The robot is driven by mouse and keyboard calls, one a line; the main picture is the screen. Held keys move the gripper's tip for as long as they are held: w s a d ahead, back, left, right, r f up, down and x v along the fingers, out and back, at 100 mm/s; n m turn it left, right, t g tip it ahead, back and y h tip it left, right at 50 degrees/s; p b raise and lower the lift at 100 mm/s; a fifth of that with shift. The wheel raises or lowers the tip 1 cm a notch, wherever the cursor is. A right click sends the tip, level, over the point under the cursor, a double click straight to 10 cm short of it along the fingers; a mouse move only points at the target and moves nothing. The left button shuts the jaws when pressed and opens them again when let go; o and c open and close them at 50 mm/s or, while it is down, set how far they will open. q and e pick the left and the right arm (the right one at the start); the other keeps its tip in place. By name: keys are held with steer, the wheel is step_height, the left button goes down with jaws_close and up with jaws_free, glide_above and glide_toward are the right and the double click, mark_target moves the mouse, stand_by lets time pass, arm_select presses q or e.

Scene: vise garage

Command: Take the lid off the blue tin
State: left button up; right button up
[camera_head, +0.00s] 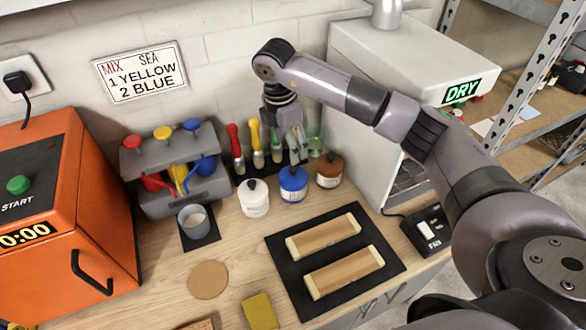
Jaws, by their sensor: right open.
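The blue tin (293,190) stands on the wooden bench, between a white tin and a brown tin. It has a blue top with a small dark knob, and a pale label on its side. My right gripper (297,156) points down just above and behind the blue tin. It is open and appears empty. Whether its fingertips touch the knob I cannot tell. My left gripper is not in view.
The white tin (254,198) and brown tin (330,171) stand close on either side. Red, yellow and green-handled tools (256,143) stand behind. A black mat (282,262) with two wooden blocks lies in front. A grey cup (194,220) stands left.

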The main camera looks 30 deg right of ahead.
mark_target(294, 169)
steer(key=f, duration=0.2)
steer(key=f+p, duration=0.1)
steer(key=shift+w+d+f, duration=0.1)
steer(key=shift+d+f, duration=0.15)
steer(key=shift+f, duration=0.2)
steer(key=shift+f+p, duration=0.25)
steer(key=shift+p, duration=0.15)
steer(key=f, duration=0.1)
steer(key=f+p, duration=0.2)
steer(key=shift+s+d+f, duration=0.3)
steer(key=shift+s, duration=0.1)
steer(key=shift+f, duration=0.5)
steer(key=c, duration=0.7)
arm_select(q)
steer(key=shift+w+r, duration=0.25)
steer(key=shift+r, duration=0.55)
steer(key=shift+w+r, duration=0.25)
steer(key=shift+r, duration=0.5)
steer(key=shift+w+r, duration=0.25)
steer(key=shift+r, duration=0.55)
arm_select(e)
steer(key=shift+s, duration=0.15)
steer(key=c, duration=0.8)
